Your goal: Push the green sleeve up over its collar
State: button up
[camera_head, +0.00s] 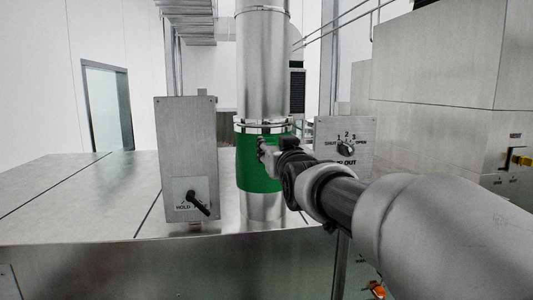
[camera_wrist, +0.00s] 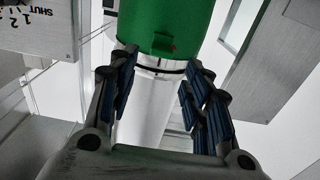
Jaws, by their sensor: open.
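The green sleeve (camera_head: 256,176) sits around a vertical metal pipe (camera_head: 262,60), below a silver collar (camera_head: 252,126) with thin bands. My gripper (camera_head: 267,148) is in front of the sleeve's upper right part in the head view and hides some of it. The wrist view is upside down: the sleeve (camera_wrist: 165,18) is at the top with a small tab on its edge, and the collar (camera_wrist: 160,64) is just beneath it in the picture. My gripper (camera_wrist: 157,78) is open, its fingers on either side of the pipe's outline. Contact with the sleeve cannot be told.
A grey box with a HOLD lever (camera_head: 198,202) stands left of the pipe. A panel with a numbered rotary knob (camera_head: 347,148) is close on the right, partly behind my arm. The flat metal top (camera_head: 80,200) at the left is clear. Large metal cabinets (camera_head: 450,90) stand at the right.

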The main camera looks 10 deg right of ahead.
jog(key=s, duration=0.6)
jog(key=shift+s, duration=0.4)
jog(key=shift+w, duration=0.1)
